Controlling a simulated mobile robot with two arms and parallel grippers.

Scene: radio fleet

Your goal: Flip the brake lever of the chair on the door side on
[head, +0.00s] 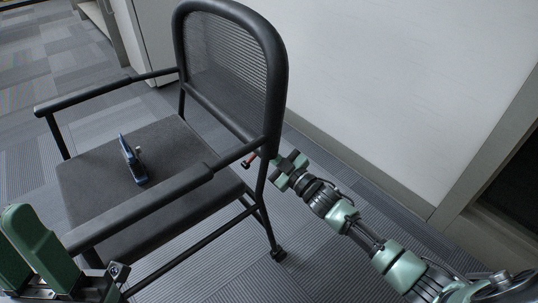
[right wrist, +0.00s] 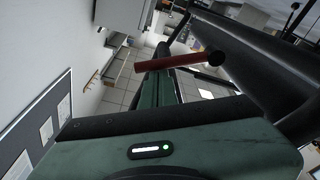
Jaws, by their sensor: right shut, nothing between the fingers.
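The black chair (head: 115,190) with a mesh back stands left of centre in the head view. Its red brake lever (head: 249,161) shows as a small red piece by the lower back of the frame. In the right wrist view the red lever (right wrist: 175,63) lies across the picture, with a dark round end at its right. My right gripper (head: 284,168) is shut and empty close beside the lever. In the right wrist view its fingers (right wrist: 160,72) pass behind the lever; I cannot tell whether they touch. My left gripper (head: 28,240) is at the lower left, fingers apart and empty.
A blue and black handheld device (head: 133,160) stands on the chair seat. A white wall (head: 400,75) with a grey skirting runs behind the chair and my right arm. A dark opening with a frame (head: 500,140) is at the right edge. Grey carpet (head: 35,85) is clear at the upper left.

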